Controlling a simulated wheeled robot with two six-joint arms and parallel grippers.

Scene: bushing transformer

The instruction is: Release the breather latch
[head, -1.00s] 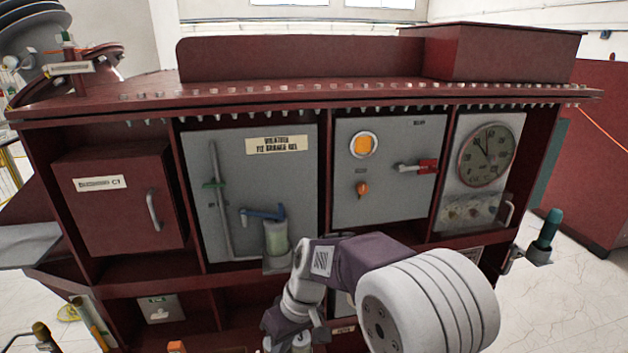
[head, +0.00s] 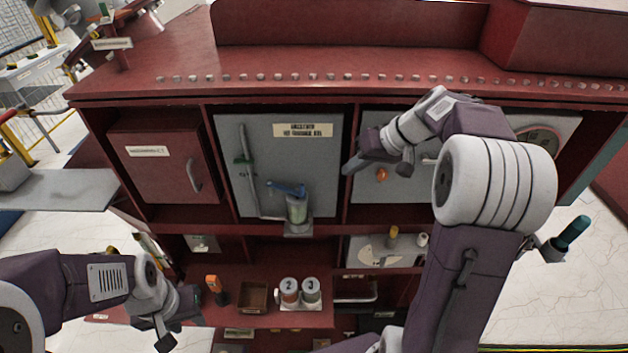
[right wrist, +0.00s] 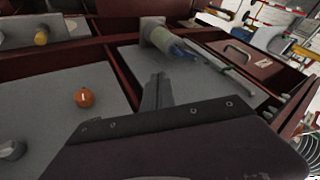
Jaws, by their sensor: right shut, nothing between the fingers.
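The breather is a clear canister with pale green filling (head: 297,210) on a grey panel (head: 262,160). A blue latch lever (head: 285,187) lies across its top. In the right wrist view the canister (right wrist: 160,36) shows beyond my fingers, with blue at its near end (right wrist: 178,47). My right gripper (head: 350,166) is shut and empty, up and right of the breather in the head view and apart from it. Its closed fingers also show in the right wrist view (right wrist: 157,92). My left gripper (head: 182,328) is open and empty, low at the left.
An orange knob (head: 382,174) is on the right-hand panel, close to my right gripper. A red cabinet door (head: 162,165) is at left. The lower shelf holds an orange-topped tool (head: 214,288), a wooden box (head: 253,297) and numbered jars (head: 289,290).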

